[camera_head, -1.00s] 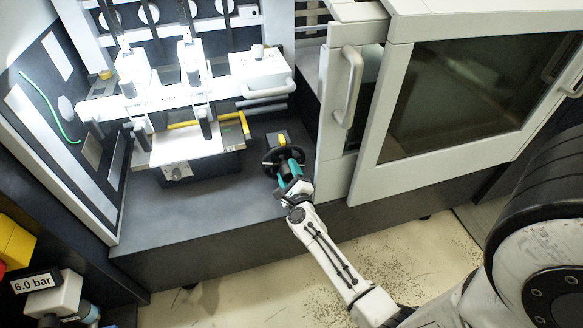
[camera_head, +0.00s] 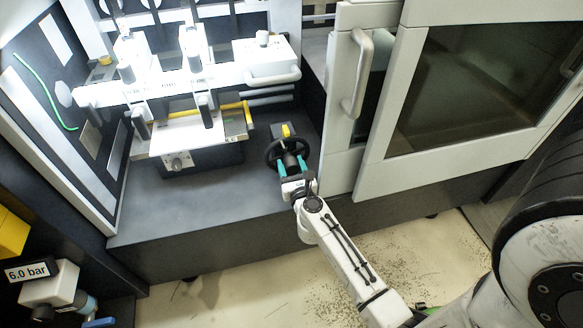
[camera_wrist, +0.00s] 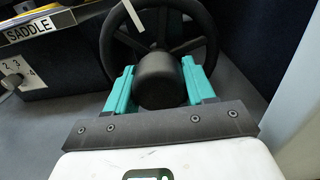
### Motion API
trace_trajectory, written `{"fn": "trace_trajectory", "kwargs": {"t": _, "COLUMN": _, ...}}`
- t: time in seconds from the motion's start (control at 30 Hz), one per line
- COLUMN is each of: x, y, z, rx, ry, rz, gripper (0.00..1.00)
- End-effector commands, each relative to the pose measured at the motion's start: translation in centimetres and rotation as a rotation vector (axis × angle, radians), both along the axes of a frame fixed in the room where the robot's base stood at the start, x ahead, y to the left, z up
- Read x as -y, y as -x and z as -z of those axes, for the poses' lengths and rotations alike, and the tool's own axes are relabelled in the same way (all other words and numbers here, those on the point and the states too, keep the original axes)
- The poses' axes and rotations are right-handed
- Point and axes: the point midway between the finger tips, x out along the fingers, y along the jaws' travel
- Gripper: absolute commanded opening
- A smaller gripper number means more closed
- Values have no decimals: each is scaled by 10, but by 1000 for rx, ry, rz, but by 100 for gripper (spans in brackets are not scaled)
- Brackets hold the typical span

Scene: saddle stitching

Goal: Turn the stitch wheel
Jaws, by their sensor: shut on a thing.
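The stitch wheel is a black spoked handwheel (camera_head: 269,155) low in the bay of the machine, beside the grey door. In the wrist view, its rim (camera_wrist: 112,42) and thick round hub (camera_wrist: 160,82) fill the upper middle, with a white strip across the upper rim. My gripper (camera_head: 292,166) has teal fingers, one on each side of the hub, and is shut on it. The gripper also shows in the wrist view (camera_wrist: 160,72). The far side of the hub is hidden.
A yellow-topped part (camera_head: 287,130) stands just behind the wheel. The sliding door with its handle (camera_head: 361,75) is close on the right. A bench unit with a yellow bar (camera_head: 220,109) and a knob (camera_head: 176,163) is to the left. Dark deck (camera_head: 150,215) is clear in front.

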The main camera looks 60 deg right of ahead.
Motion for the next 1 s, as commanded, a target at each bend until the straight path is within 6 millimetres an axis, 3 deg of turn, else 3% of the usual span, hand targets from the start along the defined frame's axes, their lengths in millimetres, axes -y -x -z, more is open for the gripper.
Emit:
{"fn": "trace_trajectory", "kwargs": {"t": 0.4, "x": -1, "y": 0, "z": 3, "rx": 173, "ry": -154, "rz": 1, "gripper": 0}}
{"fn": "trace_trajectory", "kwargs": {"t": 1.0, "x": -1, "y": 0, "z": 3, "rx": 210, "ry": -187, "rz": 1, "gripper": 0}}
